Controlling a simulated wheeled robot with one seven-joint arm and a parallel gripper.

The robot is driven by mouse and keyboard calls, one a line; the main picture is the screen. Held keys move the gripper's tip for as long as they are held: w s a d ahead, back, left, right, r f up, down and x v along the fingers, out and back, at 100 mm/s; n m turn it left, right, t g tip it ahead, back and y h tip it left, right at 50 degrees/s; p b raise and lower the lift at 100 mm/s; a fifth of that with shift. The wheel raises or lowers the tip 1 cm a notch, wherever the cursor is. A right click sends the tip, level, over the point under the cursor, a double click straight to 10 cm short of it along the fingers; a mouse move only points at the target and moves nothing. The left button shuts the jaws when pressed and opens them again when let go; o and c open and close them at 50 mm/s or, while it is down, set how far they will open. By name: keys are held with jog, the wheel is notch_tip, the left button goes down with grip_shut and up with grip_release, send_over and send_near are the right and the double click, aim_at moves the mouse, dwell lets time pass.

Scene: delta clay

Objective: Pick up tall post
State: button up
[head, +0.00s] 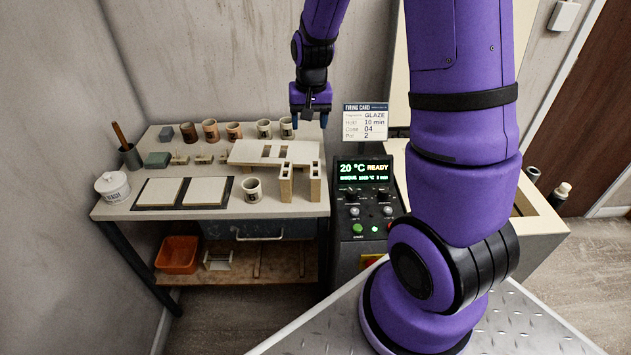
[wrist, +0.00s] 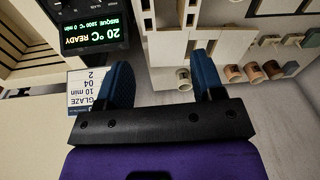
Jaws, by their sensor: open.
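Two pale upright posts with holes stand side by side at the table's right front: the left post (head: 286,184) and the right post (head: 315,184). They look near the same height, so I cannot tell which is the tall post. Two pale post shapes also show at the top of the wrist view, a left one (wrist: 147,18) and a right one (wrist: 187,16). My gripper (head: 316,119) hangs above the back right of the table, well above and behind the posts. In the wrist view its blue fingers (wrist: 160,70) are apart, with nothing held between them.
A pale slab (head: 245,152) lies behind the posts, and a mug (head: 252,189) stands to their left. Several mugs line the back edge. The control panel (head: 364,172) and firing card (head: 365,122) are close on the right. Two white tiles lie on dark mats at the left.

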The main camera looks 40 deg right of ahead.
jog(key=m+g, duration=0.1)
send_over(315, 168)
jog(key=f, duration=1)
jog(key=shift+s+f, duration=0.15)
jog(key=shift+s, duration=0.15)
jog(key=shift+w+f, duration=0.2)
jog(key=shift+f, duration=5.2)
jog(key=shift+c, duration=0.4)
jog(key=c, duration=1.1)
